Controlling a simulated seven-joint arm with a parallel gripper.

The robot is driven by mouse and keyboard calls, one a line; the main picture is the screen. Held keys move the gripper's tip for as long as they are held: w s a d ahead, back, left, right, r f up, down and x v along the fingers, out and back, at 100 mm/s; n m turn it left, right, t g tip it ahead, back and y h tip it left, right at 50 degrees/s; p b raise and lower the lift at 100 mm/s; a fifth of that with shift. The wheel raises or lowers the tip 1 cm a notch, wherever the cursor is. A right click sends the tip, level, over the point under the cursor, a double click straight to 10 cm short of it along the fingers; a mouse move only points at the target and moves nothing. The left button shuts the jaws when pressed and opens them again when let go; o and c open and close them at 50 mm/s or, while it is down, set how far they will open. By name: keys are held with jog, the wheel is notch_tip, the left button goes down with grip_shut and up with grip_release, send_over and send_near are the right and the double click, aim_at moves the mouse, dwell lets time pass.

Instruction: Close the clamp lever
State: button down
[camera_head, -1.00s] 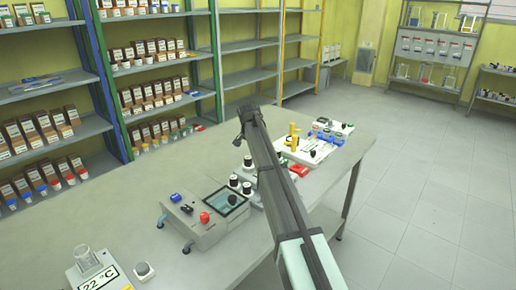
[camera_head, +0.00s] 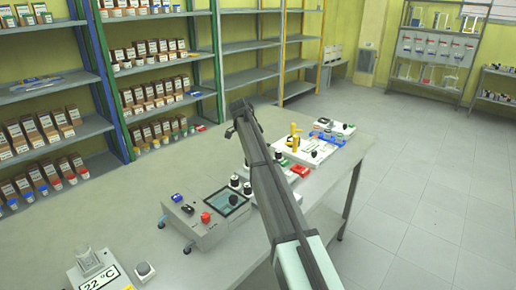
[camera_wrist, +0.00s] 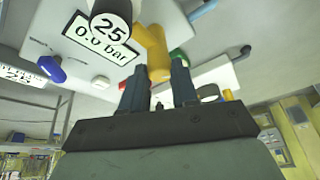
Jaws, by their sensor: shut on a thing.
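In the wrist view a yellow bent lever (camera_wrist: 153,50) rises from a white panel, its end between the two fingers of my gripper (camera_wrist: 156,78). The fingers are shut on this yellow part, with a gap the width of it. Which part of the lever lies deepest between the fingers is hidden. In the head view my arm hides my gripper. A yellow upright part (camera_head: 294,137) stands on a white device (camera_head: 305,151) right of my arm; I cannot tell if it is the same lever.
In the wrist view a round black "25" dial (camera_wrist: 110,28) is close by the lever, with a blue knob (camera_wrist: 50,68) to its left. In the head view a grey device (camera_head: 205,220) with a screen stands left of my arm.

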dwell(0.4)
jog(key=c, duration=0.9)
grip_release()
jog(key=shift+o, duration=0.2)
jog(key=v, duration=1.4)
